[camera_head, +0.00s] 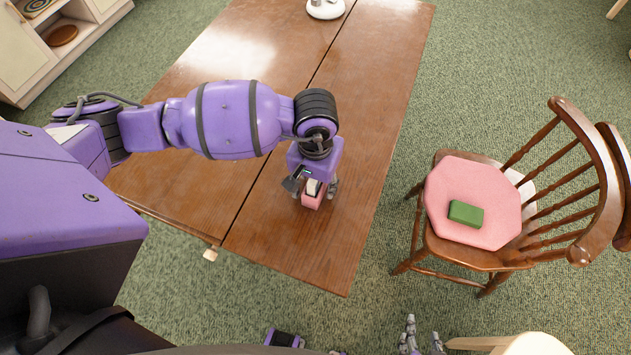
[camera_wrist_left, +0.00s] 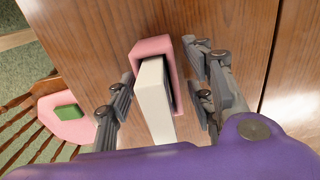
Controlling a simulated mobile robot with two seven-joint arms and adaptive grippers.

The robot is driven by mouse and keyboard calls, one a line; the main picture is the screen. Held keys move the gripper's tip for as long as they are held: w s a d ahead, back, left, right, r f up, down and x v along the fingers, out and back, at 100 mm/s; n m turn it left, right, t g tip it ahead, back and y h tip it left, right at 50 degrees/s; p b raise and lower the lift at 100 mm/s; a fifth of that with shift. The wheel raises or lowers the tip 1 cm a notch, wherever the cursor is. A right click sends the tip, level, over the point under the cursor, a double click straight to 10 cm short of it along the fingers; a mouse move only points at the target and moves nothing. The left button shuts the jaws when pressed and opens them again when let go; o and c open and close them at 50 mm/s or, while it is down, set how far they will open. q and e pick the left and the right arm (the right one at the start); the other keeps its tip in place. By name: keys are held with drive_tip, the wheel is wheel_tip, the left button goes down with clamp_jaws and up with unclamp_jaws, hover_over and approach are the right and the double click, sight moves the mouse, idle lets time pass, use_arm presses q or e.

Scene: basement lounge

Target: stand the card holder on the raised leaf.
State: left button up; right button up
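The card holder is a pink open box (camera_head: 311,202) with a white block in it. It is upright over the table section nearer the chair, which looks like the raised leaf (camera_head: 360,195). I cannot tell whether its base touches the wood. In the left wrist view the pink holder (camera_wrist_left: 155,46) lies between the fingers of my left gripper (camera_wrist_left: 165,75). These fingers are spread around it, with small gaps at its sides. My left gripper (camera_head: 316,188) hides part of the holder in the head view. My right gripper (camera_head: 423,338) is open and empty at the bottom edge, away from the table.
A seam divides the leaf from the other table section (camera_head: 190,190). A wooden chair (camera_head: 490,262) with a pink cushion (camera_head: 450,190) and a green block (camera_head: 465,213) stands right of the table. A white object (camera_head: 325,9) stands at the table's far end. The leaf around the holder is clear.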

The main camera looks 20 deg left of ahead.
use_arm(q)
drive_tip(key=shift+r, duration=0.1)
wheel_tip(320, 180, up, 12)
drive_tip(key=shift+r, duration=0.15)
idle(0.5)
